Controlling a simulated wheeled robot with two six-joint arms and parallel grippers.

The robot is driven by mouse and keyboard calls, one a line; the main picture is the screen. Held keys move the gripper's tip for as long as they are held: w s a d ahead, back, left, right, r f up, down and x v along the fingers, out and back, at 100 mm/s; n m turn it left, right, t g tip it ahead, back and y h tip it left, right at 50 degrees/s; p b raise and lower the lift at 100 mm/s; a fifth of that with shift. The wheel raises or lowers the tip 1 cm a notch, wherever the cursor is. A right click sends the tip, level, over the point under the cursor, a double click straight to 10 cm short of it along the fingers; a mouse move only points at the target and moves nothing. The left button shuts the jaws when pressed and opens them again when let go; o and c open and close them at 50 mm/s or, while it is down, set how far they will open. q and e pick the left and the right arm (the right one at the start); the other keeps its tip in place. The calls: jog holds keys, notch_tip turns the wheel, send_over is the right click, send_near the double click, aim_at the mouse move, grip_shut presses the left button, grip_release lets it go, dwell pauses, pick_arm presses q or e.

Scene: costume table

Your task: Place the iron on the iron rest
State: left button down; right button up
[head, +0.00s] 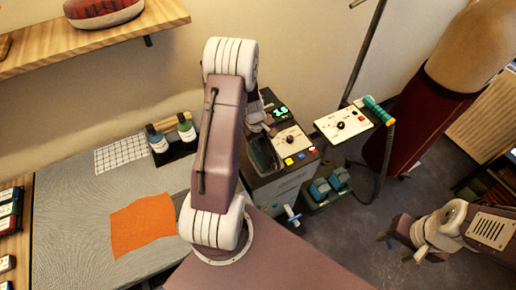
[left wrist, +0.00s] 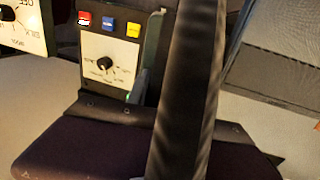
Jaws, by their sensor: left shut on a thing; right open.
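My left arm crosses the middle of the head view and hides much of its own gripper (head: 266,128). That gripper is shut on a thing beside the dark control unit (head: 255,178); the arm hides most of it. In the left wrist view a long dark strip (left wrist: 190,90) stands upright in front of the camera, above a dark purple body (left wrist: 85,150). I cannot tell which parts belong to the iron. A dark tray-like recess (head: 264,155) lies beside the dial panel; whether it is the iron rest is unclear. My right gripper (head: 398,248) is open and empty at lower right.
The control unit has a dial panel (head: 291,140) and coloured buttons. A teal-handled tool (head: 378,110) with a hose lies by a white panel (head: 342,124). Bottles (head: 157,140) and an orange cloth (head: 142,224) are on the grey table (head: 75,220). A dress form (head: 425,105) stands at right.

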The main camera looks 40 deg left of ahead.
pick_arm(q)
jog(key=a, duration=0.1)
jog(key=a+f, duration=0.1)
jog(key=shift+w+a+f, duration=0.15)
jog(key=shift+a+f, duration=0.05)
jog(key=shift+a, duration=0.15)
notch_tip(320, 180, down, 4)
jog(key=shift+d+r, duration=0.1)
jog(key=shift+r, duration=0.15)
jog(key=shift+f, duration=0.3)
jog(key=shift+f, duration=0.1)
jog(key=c, duration=1.1)
grip_release()
jog(key=shift+d, duration=0.1)
